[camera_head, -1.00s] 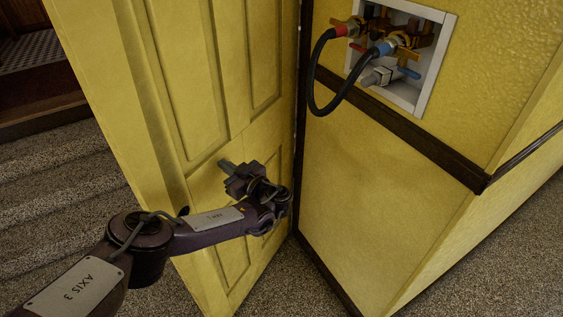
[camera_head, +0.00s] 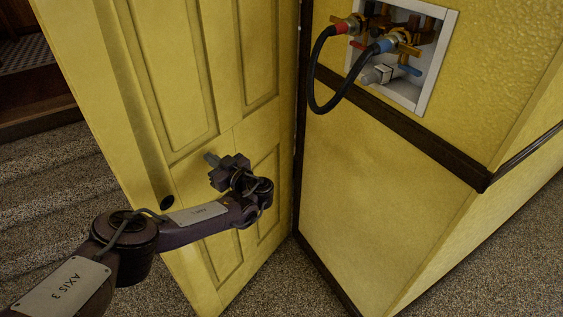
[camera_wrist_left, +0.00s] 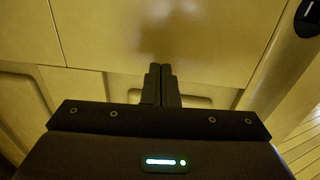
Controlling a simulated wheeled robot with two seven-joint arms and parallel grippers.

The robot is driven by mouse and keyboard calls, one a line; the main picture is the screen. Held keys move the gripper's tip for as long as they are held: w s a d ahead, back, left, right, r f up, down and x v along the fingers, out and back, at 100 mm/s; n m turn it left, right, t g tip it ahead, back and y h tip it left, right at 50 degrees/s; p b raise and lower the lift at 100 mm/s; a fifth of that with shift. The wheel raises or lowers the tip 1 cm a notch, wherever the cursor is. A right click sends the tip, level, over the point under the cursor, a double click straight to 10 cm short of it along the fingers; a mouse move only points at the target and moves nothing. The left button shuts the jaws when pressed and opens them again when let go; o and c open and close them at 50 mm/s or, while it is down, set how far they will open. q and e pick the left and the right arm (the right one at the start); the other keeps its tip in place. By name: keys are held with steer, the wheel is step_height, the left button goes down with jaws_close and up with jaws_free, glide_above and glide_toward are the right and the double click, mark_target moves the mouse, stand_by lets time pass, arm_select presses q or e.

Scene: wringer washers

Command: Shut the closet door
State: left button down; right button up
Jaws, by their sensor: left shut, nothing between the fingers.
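The yellow panelled closet door (camera_head: 190,90) stands ajar, its hinge side along the dark corner post near the picture's middle. A dark round knob (camera_head: 167,202) shows on its lower left part, partly close behind my arm. My left gripper (camera_head: 211,159) is shut and empty, close in front of the door's face; whether it touches I cannot tell. In the left wrist view the shut fingers (camera_wrist_left: 161,84) point at the door's surface (camera_wrist_left: 160,40), and a dark fitting (camera_wrist_left: 308,18) shows at the upper right. My right gripper is not in view.
A white recessed box (camera_head: 410,60) with valves and a looped black hose (camera_head: 318,75) is set in the yellow wall right of the door. Dark trim (camera_head: 400,130) crosses that wall.

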mark_target(201, 153)
arm_select(q)
steer(key=b+x, duration=0.3)
steer(key=x, duration=0.2)
steer(key=shift+s+a, duration=0.15)
steer(key=shift+s, duration=0.1)
steer(key=b+x, duration=0.4)
steer(key=shift+w+a+b, duration=0.25)
steer(key=shift+a+b, duration=0.05)
stand_by(0.3)
